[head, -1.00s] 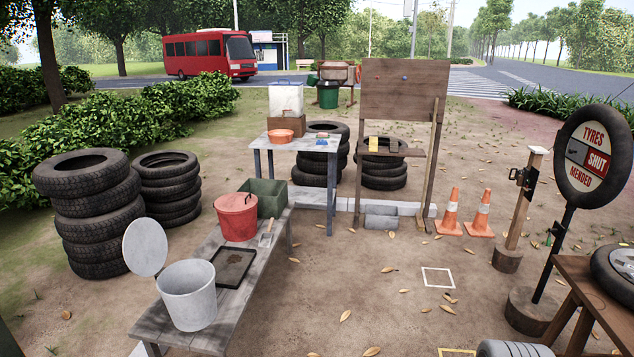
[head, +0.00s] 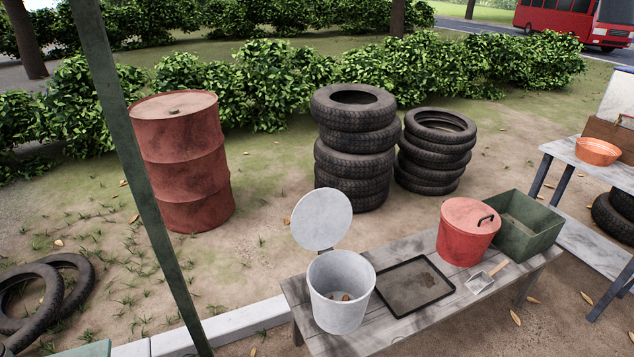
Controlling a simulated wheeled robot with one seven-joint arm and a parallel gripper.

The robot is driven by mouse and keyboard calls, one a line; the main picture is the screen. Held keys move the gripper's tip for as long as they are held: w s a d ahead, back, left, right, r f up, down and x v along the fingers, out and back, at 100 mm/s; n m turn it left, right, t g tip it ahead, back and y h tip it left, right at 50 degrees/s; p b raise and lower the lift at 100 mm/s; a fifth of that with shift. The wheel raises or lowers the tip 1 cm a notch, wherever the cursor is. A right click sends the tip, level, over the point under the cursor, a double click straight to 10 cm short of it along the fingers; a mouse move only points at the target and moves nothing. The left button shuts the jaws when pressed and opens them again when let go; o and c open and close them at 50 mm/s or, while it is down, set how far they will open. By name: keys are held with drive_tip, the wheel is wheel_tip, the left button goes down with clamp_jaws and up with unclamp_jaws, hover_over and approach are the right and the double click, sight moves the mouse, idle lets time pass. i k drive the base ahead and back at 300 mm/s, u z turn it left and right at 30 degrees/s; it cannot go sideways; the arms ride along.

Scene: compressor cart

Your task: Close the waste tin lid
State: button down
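The light grey waste tin (head: 341,300) stands upright near the left end of a low grey wooden bench (head: 440,318). Its round lid (head: 321,219) is open and stands tilted up behind the rim, on the far left side. A few small brownish things lie at the bottom of the tin. My gripper does not show in the head view.
On the bench, right of the tin, are a black tray (head: 414,285), a small scoop (head: 487,277), a red lidded bucket (head: 468,231) and a green box (head: 521,225). A green post (head: 140,170) stands left of the bench. Tyre stacks (head: 355,150) and a red drum (head: 182,160) stand behind.

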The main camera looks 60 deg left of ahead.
sight(322, 217)
drive_tip(key=u, duration=0.45)
drive_tip(key=i, duration=0.95)
drive_tip(key=u, duration=1.8)
drive_tip(key=i, duration=1)
drive_tip(key=u, duration=0.8)
